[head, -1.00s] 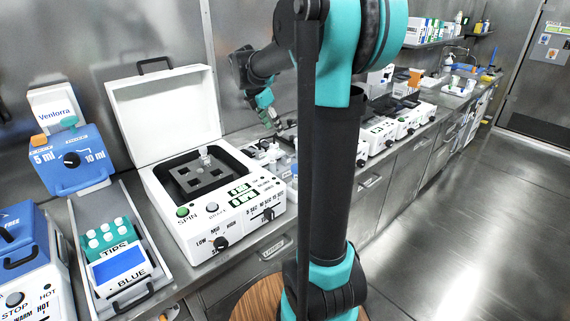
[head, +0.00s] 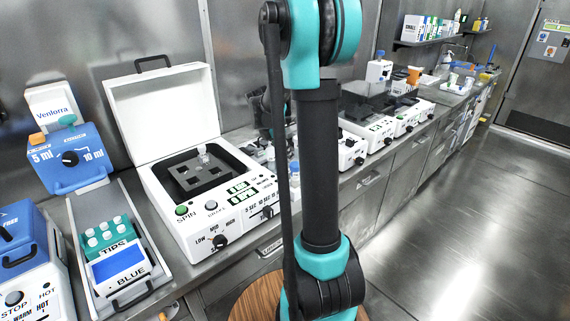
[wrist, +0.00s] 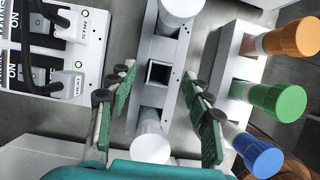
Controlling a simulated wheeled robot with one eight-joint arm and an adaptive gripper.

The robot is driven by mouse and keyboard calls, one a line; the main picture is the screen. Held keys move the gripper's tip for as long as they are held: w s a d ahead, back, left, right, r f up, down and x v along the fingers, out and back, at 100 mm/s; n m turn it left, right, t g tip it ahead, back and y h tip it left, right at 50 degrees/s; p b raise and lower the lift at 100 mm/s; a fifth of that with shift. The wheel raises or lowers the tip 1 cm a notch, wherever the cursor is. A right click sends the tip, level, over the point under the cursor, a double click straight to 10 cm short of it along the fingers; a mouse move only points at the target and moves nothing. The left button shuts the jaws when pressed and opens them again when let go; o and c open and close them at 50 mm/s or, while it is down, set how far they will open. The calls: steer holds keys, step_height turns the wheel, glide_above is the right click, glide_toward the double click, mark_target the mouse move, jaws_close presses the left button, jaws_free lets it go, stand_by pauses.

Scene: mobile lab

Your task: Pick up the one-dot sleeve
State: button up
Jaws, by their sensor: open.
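In the wrist view my gripper (wrist: 158,76) is open and empty, its green-padded fingers on either side of a grey rack (wrist: 165,50). The rack has an empty square hole between the fingertips. A white-capped piece (wrist: 181,12) stands in the rack beyond the fingertips, and another white-capped piece (wrist: 150,142) stands nearer, between the fingers and closer to the palm. I cannot see dots on either, so I cannot tell which is the one-dot sleeve. In the head view my arm hides most of the gripper.
Right of the rack, another holder carries orange (wrist: 295,40), green (wrist: 285,101) and blue (wrist: 260,157) capped pieces, the blue one close to my right finger. A white device with black cables (wrist: 75,45) lies left. The head view shows an open-lidded centrifuge (head: 205,205) on the bench.

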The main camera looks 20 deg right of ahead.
steer(key=shift+d+f, duration=0.2)
steer(key=shift+f, duration=0.3)
steer(key=c, duration=1)
steer(key=shift+o, duration=0.2)
steer(key=shift+r, duration=0.1)
